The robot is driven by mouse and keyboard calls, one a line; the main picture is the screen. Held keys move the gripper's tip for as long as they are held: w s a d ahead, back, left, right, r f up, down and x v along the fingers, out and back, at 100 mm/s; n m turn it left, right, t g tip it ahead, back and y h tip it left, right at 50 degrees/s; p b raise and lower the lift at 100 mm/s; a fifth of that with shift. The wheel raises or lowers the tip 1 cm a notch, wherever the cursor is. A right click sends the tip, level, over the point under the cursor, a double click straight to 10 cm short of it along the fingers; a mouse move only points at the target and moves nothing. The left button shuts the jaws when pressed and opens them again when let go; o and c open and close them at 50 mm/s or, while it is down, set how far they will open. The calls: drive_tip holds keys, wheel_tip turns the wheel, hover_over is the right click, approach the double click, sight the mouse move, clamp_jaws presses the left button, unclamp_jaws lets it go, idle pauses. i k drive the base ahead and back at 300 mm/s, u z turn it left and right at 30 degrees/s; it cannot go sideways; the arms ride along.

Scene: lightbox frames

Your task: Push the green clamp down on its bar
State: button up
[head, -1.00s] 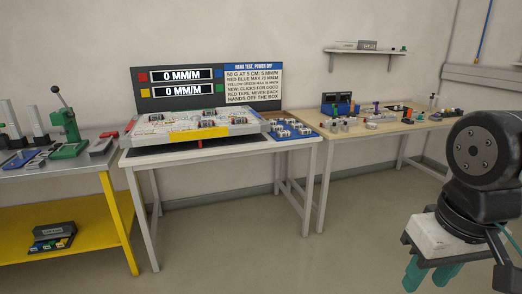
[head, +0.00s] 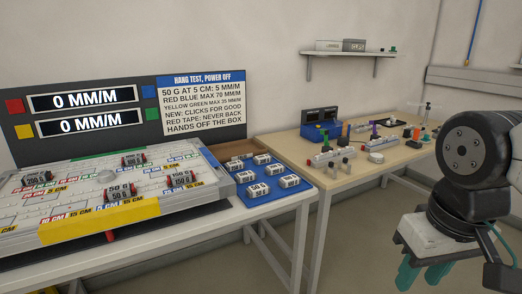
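I cannot make out a green clamp on a bar for certain in the head view. Small coloured pieces, too small to identify, stand on the wooden table farther right. My gripper (head: 422,276) hangs at the lower right, its two teal fingers apart with nothing seen between them. It is away from the tables' contents, and its fingertips are near the bottom edge.
A blue tray (head: 273,201) with several weights sits right of the box. A dark display board (head: 85,112) with two "0 MM/M" readouts stands behind. The wooden table (head: 315,178) holds a blue bin (head: 322,131) and small parts. A shelf (head: 350,53) is on the wall. Floor shows between the tables and my arm.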

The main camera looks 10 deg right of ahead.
sight(325, 132)
drive_tip(key=z, duration=0.2)
drive_tip(key=i, duration=1.8)
drive_tip(key=z, duration=0.2)
